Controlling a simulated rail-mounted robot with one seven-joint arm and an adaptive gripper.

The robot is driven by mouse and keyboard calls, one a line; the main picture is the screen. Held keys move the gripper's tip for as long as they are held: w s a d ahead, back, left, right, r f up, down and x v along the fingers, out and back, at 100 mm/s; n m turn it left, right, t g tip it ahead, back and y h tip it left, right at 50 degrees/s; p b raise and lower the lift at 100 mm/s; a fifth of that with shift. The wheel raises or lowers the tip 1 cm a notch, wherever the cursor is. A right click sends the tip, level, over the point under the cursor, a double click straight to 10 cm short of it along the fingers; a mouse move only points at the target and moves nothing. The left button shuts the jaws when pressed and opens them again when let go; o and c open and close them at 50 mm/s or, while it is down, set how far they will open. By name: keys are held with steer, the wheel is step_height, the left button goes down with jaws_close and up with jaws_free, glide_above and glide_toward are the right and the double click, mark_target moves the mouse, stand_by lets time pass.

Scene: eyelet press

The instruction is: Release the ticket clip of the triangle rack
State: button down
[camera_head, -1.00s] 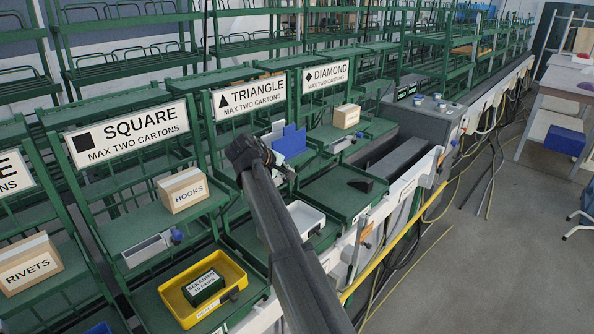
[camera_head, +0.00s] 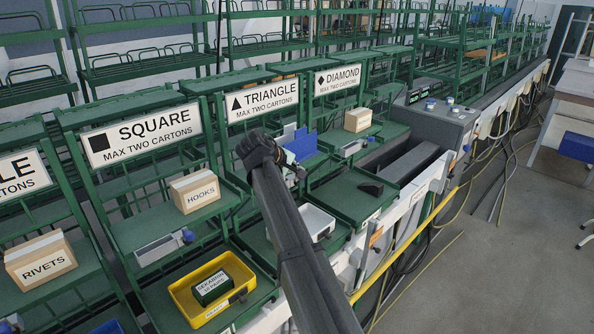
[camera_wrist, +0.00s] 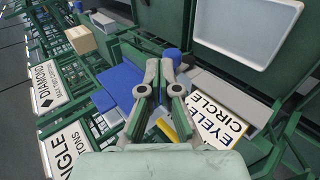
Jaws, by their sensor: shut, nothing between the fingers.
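The triangle rack (camera_head: 262,100) carries a white TRIANGLE sign, which also shows at the lower left of the wrist view (camera_wrist: 70,150). Its ticket clip (camera_wrist: 232,98) appears in the wrist view as a grey bar with a blue knob (camera_wrist: 172,55) at its left end. A white ticket (camera_wrist: 216,122) reading EYELETS and CIRCLE stands at the bar. My gripper (camera_wrist: 160,68) is shut and empty, its fingertips close to the blue knob in the picture; I cannot tell whether they touch. In the head view my arm hides most of this clip.
A blue bin (camera_wrist: 122,85) sits beside my fingers. A white tray (camera_head: 318,222) stands lower in front. The square rack (camera_head: 140,135) with a HOOKS carton (camera_head: 195,190) is left; the diamond rack (camera_head: 337,78) is right. A yellow tray (camera_head: 238,310) lies below.

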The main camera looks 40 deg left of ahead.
steer(key=b+v, duration=0.2)
steer(key=v, duration=1.1)
steer(key=shift+s+b, duration=0.3)
steer(key=shift+s, duration=0.25)
